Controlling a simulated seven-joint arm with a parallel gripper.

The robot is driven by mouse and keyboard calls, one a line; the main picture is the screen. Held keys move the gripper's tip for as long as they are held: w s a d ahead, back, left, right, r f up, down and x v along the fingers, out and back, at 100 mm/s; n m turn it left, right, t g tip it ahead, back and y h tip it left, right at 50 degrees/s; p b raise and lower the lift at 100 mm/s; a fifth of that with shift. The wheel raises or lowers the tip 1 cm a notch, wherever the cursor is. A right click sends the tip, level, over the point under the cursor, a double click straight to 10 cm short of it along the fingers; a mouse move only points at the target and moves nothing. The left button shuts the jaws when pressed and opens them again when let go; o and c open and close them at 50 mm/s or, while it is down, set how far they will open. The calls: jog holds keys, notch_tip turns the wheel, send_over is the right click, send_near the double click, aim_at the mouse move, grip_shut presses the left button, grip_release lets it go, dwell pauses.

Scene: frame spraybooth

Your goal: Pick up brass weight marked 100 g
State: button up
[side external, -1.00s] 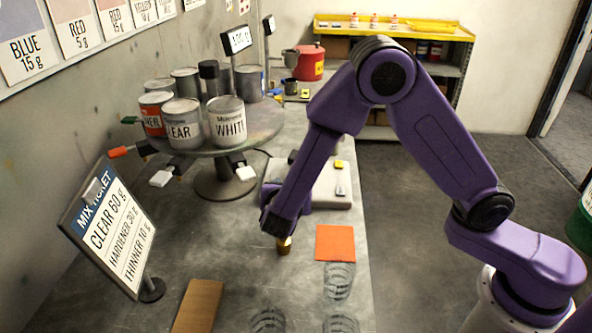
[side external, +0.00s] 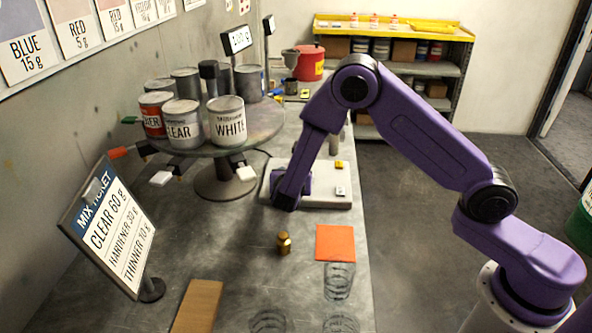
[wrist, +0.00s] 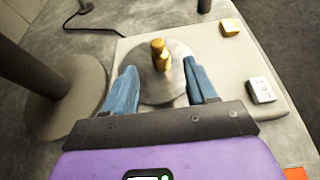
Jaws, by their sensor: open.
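A small knobbed brass weight (side external: 284,243) stands upright on the bench, left of the orange square, in the side view. In the wrist view, brass pieces (wrist: 162,58) stand on the round pan (wrist: 150,92) of the scale; they overlap, and I cannot tell if they are one or two weights. No marking is readable on any brass piece, so I cannot tell which is 100 g. My gripper (wrist: 162,85) is open, its blue fingers spread on either side of the pan and brass pieces, with nothing gripped. In the side view my gripper (side external: 287,203) is over the scale and hides its pan.
The pale scale (side external: 325,200) has yellow and white buttons on its right. A turntable (side external: 250,135) bearing several paint cans stands to the left. The mix ticket stand (side external: 110,230), orange square (side external: 335,243) and brown board (side external: 198,305) are nearer. The bench around the lone weight is mostly clear.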

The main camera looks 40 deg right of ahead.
jog(key=x, duration=0.5)
jog(key=shift+f, duration=0.1)
grip_shut()
